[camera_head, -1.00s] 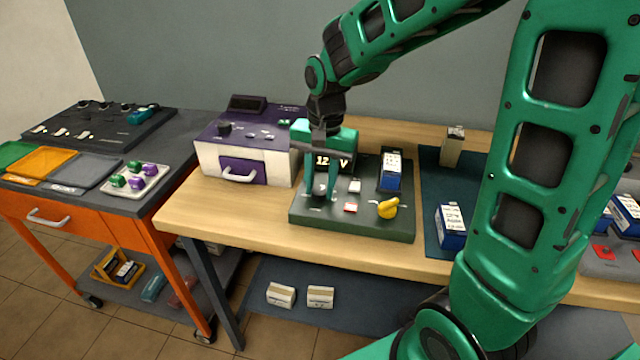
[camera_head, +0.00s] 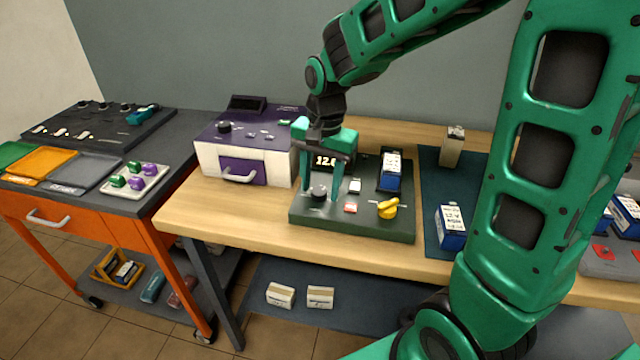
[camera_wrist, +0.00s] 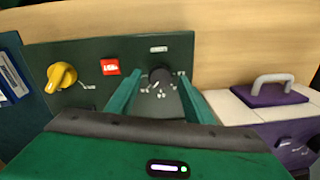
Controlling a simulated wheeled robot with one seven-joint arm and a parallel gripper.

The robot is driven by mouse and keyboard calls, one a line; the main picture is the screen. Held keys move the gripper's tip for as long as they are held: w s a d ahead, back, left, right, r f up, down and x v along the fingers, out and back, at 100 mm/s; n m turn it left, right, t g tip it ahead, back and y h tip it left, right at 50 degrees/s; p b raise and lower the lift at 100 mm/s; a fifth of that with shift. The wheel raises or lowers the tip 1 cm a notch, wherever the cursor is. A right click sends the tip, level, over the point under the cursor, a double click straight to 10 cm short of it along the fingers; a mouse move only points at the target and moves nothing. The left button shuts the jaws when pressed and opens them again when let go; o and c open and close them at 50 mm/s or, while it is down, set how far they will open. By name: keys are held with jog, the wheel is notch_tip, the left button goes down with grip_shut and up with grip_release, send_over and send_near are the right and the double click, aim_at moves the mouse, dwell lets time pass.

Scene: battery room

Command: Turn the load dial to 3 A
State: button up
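The dark green tester panel (camera_head: 370,228) lies on the wooden bench. A round black dial (camera_head: 319,192) is at its front left; in the wrist view the same dial (camera_wrist: 160,77) has small pale marks around it, too small to read. My gripper (camera_head: 321,193) points down over the dial. Its fingers are apart, one on each side of the dial, with gaps visible in the wrist view (camera_wrist: 159,88). A display (camera_head: 325,161) behind the fingers is partly hidden and reads about 12. A yellow knob (camera_head: 387,209) is at the panel's front right.
A red switch (camera_head: 350,208) sits between dial and yellow knob. A blue-and-black battery (camera_head: 391,171) stands at the panel's back right. A purple-and-white box (camera_head: 240,172) is left of the panel. Another battery (camera_head: 452,226) stands on the dark mat at right.

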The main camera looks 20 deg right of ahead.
aim_at(323, 191)
notch_tip(323, 191, up, 11)
jog(key=shift+s+d+f, duration=0.15)
jog(key=shift+d, duration=0.1)
dwell(0.4)
dwell(0.4)
jog(key=shift+n, duration=0.6)
jog(key=s+d+f, duration=0.1)
jog(key=s+d, duration=0.3)
jog(key=s+d+f, duration=0.1)
jog(key=s+d, duration=0.6)
jog(key=shift+s+d+f, duration=0.3)
jog(key=shift+d+f, duration=0.05)
jog(key=shift+f, duration=0.05)
jog(key=s+d+f+n, duration=0.1)
jog(key=s+d+f, duration=0.1)
jog(key=s, duration=0.3)
jog(key=s+d+f, duration=0.2)
jog(key=s, duration=0.4)
jog(key=shift+s+d+f+n, duration=0.2)
jog(key=shift+s+d+n, duration=0.1)
jog(key=shift+n, duration=0.1)
